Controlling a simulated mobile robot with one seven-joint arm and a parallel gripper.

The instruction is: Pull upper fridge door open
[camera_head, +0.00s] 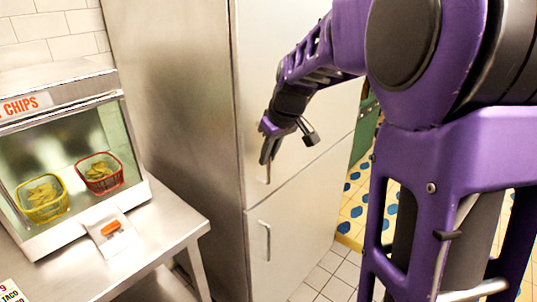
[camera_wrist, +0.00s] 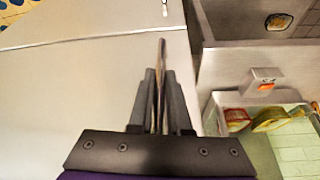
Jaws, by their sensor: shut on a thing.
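The fridge is tall and brushed steel. Its upper door (camera_head: 300,160) looks flush with the body in the head view, and its pale face fills the left of the wrist view (camera_wrist: 80,100). My gripper (camera_head: 268,155) is at the lower left part of this door. In the wrist view, the fingers of my gripper (camera_wrist: 158,80) are closed around the slim upright upper handle (camera_wrist: 161,48). The handle's lower end (camera_head: 268,178) shows just below the fingertips in the head view; the rest is hidden by the fingers.
The lower fridge door (camera_head: 300,235) has its own handle (camera_head: 265,240) and looks shut. A steel counter (camera_head: 165,230) with a chip warmer (camera_head: 75,165) holding a yellow basket (camera_head: 42,198) and a red basket (camera_head: 100,173) stands left. Tiled floor (camera_head: 322,278) is clear in front.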

